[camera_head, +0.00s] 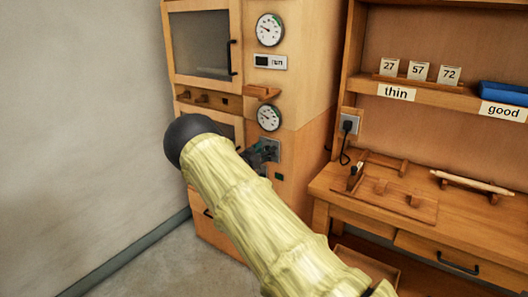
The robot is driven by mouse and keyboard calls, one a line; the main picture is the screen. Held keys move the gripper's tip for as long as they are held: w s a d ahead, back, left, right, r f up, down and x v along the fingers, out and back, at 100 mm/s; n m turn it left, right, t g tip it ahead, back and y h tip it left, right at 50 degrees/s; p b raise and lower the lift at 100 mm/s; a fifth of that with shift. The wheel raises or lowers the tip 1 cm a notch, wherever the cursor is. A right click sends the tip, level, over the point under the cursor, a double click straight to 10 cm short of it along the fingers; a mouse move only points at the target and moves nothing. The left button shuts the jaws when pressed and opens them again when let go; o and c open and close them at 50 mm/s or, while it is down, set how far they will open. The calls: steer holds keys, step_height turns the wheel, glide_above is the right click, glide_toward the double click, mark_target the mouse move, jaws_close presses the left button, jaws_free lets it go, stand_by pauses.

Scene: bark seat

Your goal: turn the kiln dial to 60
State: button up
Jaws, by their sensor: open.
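The wooden kiln cabinet (307,65) stands at the centre back. Its front carries an upper round gauge (270,30) and a lower round gauge (269,117), both white-faced with numbers too small to read. Below the lower gauge is a small grey plate (273,147), partly covered by my gripper (263,153). I cannot make out a dial there; it may be hidden behind the gripper. The gripper is open, dark and small in view, close in front of the plate. Whether it touches anything cannot be told. My arm covers the cabinet's lower front.
A display (270,62) sits between the gauges, above a small wooden ledge (262,92). A windowed door (203,45) is at the left. Floor (165,265) at lower left is clear.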

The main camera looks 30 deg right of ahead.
steer(key=shift+c, duration=0.2)
steer(key=c, duration=0.8)
steer(key=shift+c, duration=0.2)
